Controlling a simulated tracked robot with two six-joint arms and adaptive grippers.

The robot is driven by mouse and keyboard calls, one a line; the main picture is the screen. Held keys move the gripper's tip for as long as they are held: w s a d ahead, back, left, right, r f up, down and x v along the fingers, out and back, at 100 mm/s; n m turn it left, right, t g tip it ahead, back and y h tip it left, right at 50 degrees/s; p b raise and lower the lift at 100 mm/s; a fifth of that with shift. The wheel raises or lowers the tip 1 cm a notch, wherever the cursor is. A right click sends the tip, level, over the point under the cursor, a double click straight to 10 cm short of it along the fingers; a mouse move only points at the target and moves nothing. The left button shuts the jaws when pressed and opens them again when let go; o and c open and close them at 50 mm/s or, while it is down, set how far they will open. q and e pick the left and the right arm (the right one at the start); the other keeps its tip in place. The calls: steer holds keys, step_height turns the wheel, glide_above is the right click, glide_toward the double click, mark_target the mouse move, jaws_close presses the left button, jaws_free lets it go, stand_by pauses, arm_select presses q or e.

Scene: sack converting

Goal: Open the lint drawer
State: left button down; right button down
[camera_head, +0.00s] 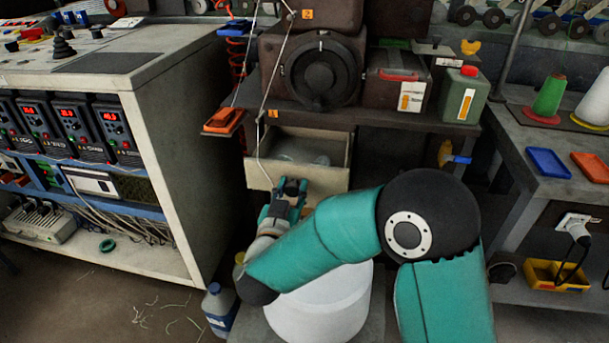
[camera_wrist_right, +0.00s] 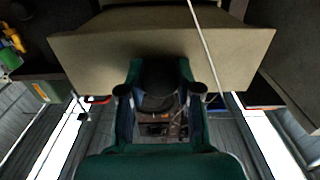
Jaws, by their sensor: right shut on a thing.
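The lint drawer (camera_head: 328,180) is a beige box under the dark shelf of the machine. It stands pulled out, and its open top shows greyish material inside. Its front panel fills the upper part of the right wrist view (camera_wrist_right: 90,57). My right gripper (camera_head: 291,186) is at the drawer's front face, shut on the drawer's handle, which the fingers hide. In the right wrist view the fingers (camera_wrist_right: 162,90) reach up to the lower part of the panel. My left gripper is in neither view.
A white bucket (camera_head: 325,305) stands below my right arm, with a blue-grey bottle (camera_head: 219,308) beside it. A thin cord (camera_head: 262,110) hangs down in front of the drawer. A control cabinet (camera_head: 170,150) stands left, and a workbench (camera_head: 525,150) right.

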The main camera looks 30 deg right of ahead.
steer(key=shift+v, duration=1.7)
steer(key=c, duration=0.8)
jaws_free()
steer(key=shift+r, duration=0.1)
steer(key=v, duration=1.2)
